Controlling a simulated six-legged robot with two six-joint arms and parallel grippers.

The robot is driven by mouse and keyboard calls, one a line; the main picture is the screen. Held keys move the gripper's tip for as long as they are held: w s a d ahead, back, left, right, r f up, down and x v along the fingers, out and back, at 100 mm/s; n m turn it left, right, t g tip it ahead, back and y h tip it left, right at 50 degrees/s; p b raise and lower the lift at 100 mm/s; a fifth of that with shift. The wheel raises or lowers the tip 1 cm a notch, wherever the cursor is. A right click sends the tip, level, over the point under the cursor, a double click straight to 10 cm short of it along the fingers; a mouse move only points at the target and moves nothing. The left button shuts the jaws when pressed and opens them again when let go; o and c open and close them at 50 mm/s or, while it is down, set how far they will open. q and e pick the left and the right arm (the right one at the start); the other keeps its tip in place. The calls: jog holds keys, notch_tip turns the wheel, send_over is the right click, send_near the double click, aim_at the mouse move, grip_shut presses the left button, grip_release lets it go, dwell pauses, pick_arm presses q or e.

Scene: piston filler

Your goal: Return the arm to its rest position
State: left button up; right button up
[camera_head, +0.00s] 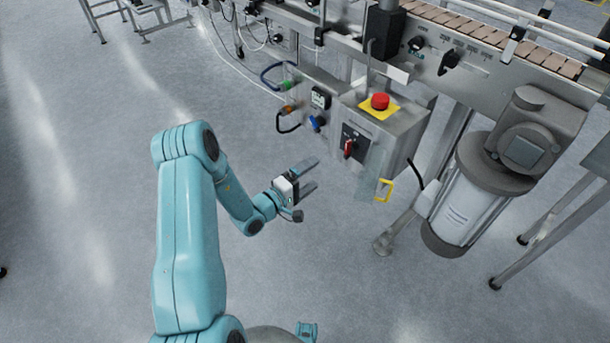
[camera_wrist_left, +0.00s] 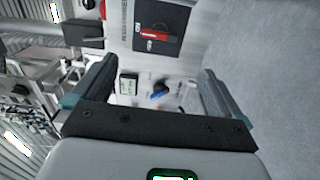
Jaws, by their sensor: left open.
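My left arm (camera_head: 187,235) comes in from the lower left in the head view, bent at the elbow. My left gripper (camera_head: 312,175) is open and empty, its fingers pointing toward the machine's control box (camera_head: 408,133). It stands apart from the box, left of the red switch handle (camera_head: 348,149). In the left wrist view the two open fingers (camera_wrist_left: 157,90) frame the blue knob (camera_wrist_left: 161,88) and a small display (camera_wrist_left: 129,85), with the red switch (camera_wrist_left: 155,34) above them. Nothing lies between the fingers. My right gripper is not in view.
A red emergency button (camera_head: 380,101) on a yellow plate tops the box. A conveyor (camera_head: 500,42) runs along the top right, with a motor (camera_head: 470,205) below. The grey floor (camera_head: 80,180) at left is clear.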

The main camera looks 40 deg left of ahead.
pick_arm(q)
jog(key=shift+s, duration=0.8)
